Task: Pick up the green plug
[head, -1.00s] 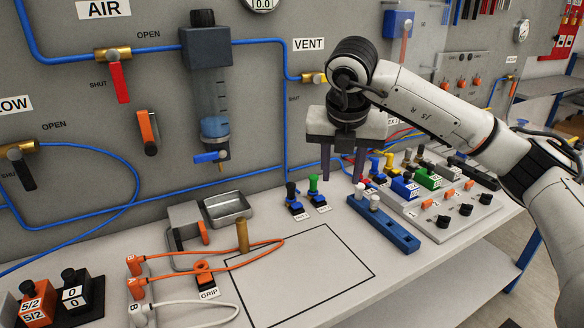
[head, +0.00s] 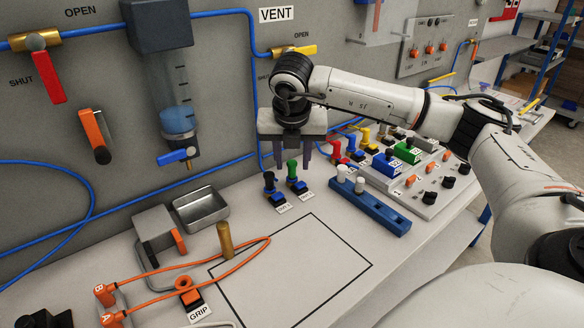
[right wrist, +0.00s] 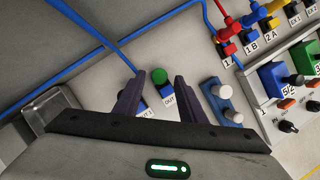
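Whether the fingertips reach down beside the plug, I cannot tell. My left gripper is not in view.
A blue block with white pegs (head: 372,209) lies right of the plugs, close to the right finger in the wrist view. Coloured valves (head: 388,164) stand beyond it. A metal tray (head: 201,208) and brass post (head: 225,240) are left.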

